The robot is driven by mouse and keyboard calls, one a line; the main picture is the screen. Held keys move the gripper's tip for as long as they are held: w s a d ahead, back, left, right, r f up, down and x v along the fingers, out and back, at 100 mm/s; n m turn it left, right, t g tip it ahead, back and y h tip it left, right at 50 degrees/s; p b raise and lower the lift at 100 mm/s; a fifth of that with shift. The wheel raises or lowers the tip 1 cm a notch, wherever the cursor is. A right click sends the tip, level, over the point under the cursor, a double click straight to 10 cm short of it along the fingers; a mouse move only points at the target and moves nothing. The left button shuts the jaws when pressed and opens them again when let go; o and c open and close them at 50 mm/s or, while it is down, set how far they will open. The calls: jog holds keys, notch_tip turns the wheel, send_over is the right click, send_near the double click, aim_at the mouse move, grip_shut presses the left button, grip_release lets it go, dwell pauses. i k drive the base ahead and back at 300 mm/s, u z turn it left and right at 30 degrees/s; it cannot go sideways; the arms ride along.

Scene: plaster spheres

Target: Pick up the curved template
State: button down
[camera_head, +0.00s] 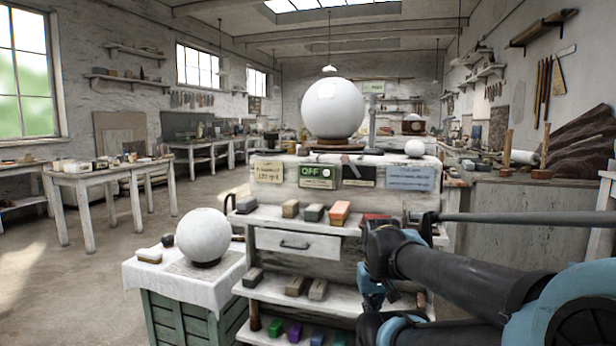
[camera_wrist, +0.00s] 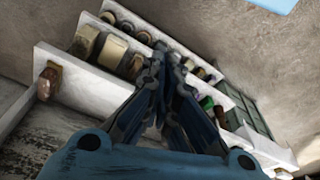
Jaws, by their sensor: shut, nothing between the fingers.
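I cannot pick out the curved template for sure in either view. A large white plaster sphere (camera_head: 333,107) rests on a dark round base on top of the workbench (camera_head: 275,215), beside an upright post (camera_head: 372,122). My gripper (camera_wrist: 168,58) is shut and empty in the wrist view, its fingers together in front of the shelves. In the head view my arm reaches in from the right and hides part of the bench's right side and its shelves.
Shelves below the bench top hold several small blocks, including an orange one (camera_head: 339,212). Another white sphere (camera_head: 203,236) sits on a cloth-covered green crate (camera_head: 180,310) at the left. A small white ball (camera_head: 414,148) lies on the bench top. Open floor lies at the left.

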aim_at(291, 208)
jog(key=u, duration=0.95)
jog(key=k, duration=0.25)
jog(key=z, duration=0.4)
